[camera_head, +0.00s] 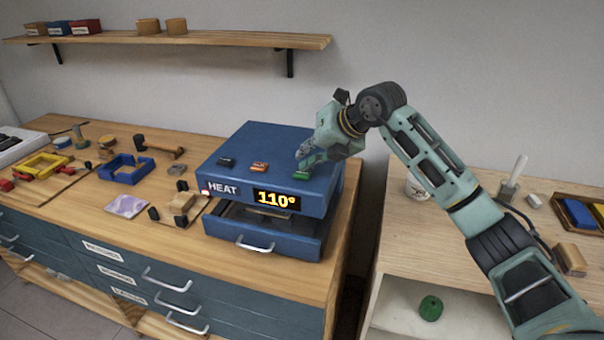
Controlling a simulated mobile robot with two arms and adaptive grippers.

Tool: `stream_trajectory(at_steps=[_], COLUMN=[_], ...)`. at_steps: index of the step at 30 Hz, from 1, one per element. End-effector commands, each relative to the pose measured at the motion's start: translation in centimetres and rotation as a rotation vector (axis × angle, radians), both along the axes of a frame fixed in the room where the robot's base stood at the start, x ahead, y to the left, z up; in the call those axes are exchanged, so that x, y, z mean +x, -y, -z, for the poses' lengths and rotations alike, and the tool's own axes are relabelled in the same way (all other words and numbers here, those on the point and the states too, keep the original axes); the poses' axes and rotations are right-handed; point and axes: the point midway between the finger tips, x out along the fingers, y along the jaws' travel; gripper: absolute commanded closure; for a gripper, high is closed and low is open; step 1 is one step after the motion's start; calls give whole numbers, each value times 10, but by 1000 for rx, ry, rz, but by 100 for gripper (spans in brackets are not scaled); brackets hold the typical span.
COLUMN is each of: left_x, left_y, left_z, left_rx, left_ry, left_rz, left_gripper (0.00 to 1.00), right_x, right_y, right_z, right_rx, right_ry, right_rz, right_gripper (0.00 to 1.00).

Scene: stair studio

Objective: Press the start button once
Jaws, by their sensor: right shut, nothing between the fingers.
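A blue heat machine (222,176) stands on the wooden workbench. Its front carries the word HEAT and a display (276,200) reading 110°. On its top sit a dark button (227,162), a red-orange button (259,167) and a green button (301,174). Any lettering on the buttons is too small to read. My right gripper (303,160) is shut and empty, pointing down right at the green button. Its fingertips cover part of that button, and I cannot tell if they touch it. My left gripper is not in view.
A drawer (262,232) shows below the machine's front. To the left lie a blue frame (125,170), a hammer (160,147) and a yellow frame (42,165). A wall shelf (220,40) hangs above. A lighter table (450,250) stands right, past a gap.

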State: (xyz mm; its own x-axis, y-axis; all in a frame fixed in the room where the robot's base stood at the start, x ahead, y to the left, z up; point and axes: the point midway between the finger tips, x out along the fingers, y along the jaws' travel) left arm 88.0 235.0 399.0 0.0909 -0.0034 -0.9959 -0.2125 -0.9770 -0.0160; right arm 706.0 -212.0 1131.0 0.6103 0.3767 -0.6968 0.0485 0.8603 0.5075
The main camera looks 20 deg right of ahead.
Motion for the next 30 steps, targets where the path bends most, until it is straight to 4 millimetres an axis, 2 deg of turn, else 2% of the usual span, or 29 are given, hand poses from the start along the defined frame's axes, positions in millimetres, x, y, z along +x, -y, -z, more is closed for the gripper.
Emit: stream_trajectory(at_steps=[30], left_x=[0], left_y=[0], left_z=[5], left_rx=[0], left_ry=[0], left_rz=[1], left_gripper=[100], right_x=[0], right_y=[0], right_z=[9], right_rx=[-1], right_ry=[-1], right_rz=[0], right_gripper=[100])
